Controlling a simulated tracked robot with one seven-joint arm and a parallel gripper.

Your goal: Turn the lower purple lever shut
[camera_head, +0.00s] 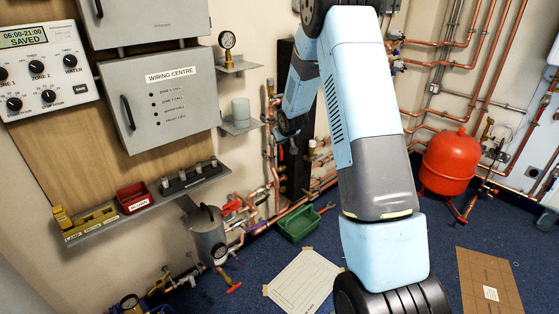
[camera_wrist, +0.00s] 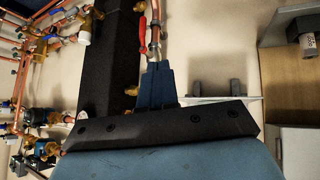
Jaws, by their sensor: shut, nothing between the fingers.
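My gripper (camera_wrist: 157,80) shows in the wrist view with its dark blue fingers together and nothing between them. Its tips are in front of a vertical copper pipe with a grey fitting (camera_wrist: 153,56), beside a red lever (camera_wrist: 142,36). I cannot tell whether they touch. In the head view my wrist is by the wall pipes at upper centre, and the fingertips are too small to make out. Purple-looking parts (camera_head: 238,244) show low on the pipework right of the grey pot in the head view. I cannot tell which is the lower purple lever, or its angle.
A dark vertical column (camera_wrist: 108,60) stands left of my fingers in the wrist view. A grey shelf (camera_wrist: 225,98) is to the right. In the head view a green bin (camera_head: 299,222) sits on the blue floor, and a red tank (camera_head: 449,163) stands at the right.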

